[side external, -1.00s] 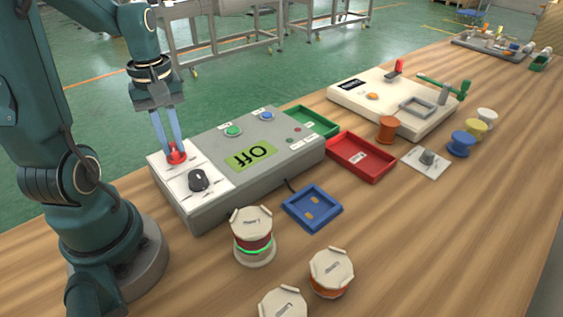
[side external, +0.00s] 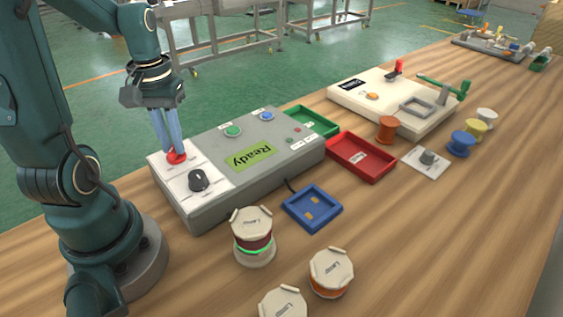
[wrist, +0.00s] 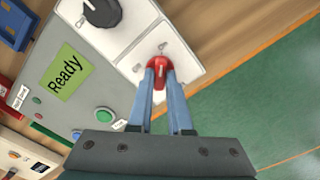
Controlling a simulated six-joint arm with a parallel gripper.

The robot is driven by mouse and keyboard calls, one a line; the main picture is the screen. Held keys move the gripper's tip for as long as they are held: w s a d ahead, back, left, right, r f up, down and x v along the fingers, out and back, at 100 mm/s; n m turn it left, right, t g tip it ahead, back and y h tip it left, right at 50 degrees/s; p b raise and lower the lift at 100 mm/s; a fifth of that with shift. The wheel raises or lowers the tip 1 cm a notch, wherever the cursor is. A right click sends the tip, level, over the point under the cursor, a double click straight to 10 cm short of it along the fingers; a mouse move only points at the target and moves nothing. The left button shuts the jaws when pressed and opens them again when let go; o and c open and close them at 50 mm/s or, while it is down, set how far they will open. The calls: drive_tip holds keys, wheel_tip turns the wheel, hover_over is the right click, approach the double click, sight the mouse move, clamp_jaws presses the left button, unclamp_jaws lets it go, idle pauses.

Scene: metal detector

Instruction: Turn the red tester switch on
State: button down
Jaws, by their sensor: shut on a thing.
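The red switch (side external: 177,157) is a round knob on the white panel at the left end of the grey tester box (side external: 215,202). My gripper (side external: 175,150) points down from above with its fingers shut on the red switch. In the wrist view the red switch (wrist: 159,72) sits between the two blue fingertips (wrist: 159,77), and a pale line shows on its top. The tester's display (side external: 251,157) reads "Ready"; the display in the wrist view (wrist: 66,71) reads the same.
A black knob (side external: 199,180) stands close to the red switch. Green (side external: 233,131) and blue (side external: 266,115) buttons sit on the box. Red (side external: 361,157), blue (side external: 312,208) and green (side external: 312,121) trays lie near it. Spools (side external: 253,236) stand in front, on the table.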

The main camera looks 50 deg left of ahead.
sight(173, 147)
drive_tip(key=c, duration=0.8)
unclamp_jaws()
drive_tip(key=shift+c, duration=0.2)
drive_tip(key=shift+r, duration=0.15)
drive_tip(key=shift+r, duration=2.45)
drive_tip(key=shift+w+d+r, duration=0.1)
drive_tip(key=shift+w+d, duration=0.1)
drive_tip(key=shift+d, duration=0.1)
drive_tip(key=s+d+r+m+t, duration=0.1)
drive_tip(key=d+m+t, duration=0.4)
drive_tip(key=d, duration=0.9)
drive_tip(key=r+m, duration=0.1)
drive_tip(key=m, duration=0.2)
drive_tip(key=shift+d+r+m+t, duration=0.2)
drive_tip(key=shift+d+m+t, duration=0.1)
drive_tip(key=shift+d+m, duration=0.1)
